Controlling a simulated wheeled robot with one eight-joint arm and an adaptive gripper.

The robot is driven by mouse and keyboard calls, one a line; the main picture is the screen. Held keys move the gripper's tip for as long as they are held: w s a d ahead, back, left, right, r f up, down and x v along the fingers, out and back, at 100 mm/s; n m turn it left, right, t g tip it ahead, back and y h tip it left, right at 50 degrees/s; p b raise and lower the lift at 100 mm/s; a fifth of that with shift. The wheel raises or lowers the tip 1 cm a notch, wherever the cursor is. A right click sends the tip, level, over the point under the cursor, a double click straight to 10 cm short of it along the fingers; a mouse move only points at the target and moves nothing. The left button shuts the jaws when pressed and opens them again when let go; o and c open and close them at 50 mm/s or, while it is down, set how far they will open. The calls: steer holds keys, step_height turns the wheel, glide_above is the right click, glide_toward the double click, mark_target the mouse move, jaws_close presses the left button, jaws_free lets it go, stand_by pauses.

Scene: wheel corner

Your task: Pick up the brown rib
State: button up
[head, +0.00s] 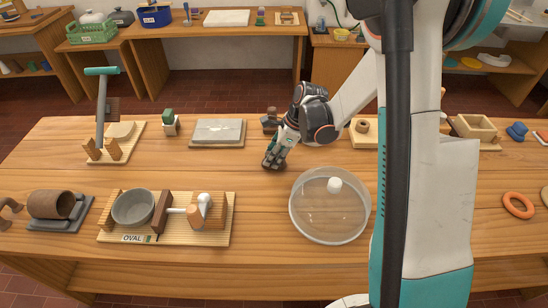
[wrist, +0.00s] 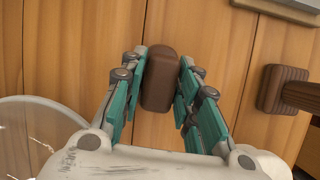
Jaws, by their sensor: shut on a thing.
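The brown rib (wrist: 160,80) is a small dark brown block with rounded edges, in the middle of the wrist view. My gripper (wrist: 162,88) is shut on it, with one teal-lined finger against each long side. In the head view my gripper (head: 274,160) points down at the middle of the wooden table, and the fingers mostly hide the rib. I cannot tell whether the rib touches the tabletop.
A grey slab (head: 218,130) is to the left, and a board marked OVAL (head: 190,240) at front left.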

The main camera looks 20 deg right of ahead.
step_height(320, 180, up, 20)
steer(key=p, duration=0.6)
steer(key=o, duration=0.4)
steer(key=shift+c, duration=0.2)
steer(key=shift+f, duration=0.1)
jaws_close()
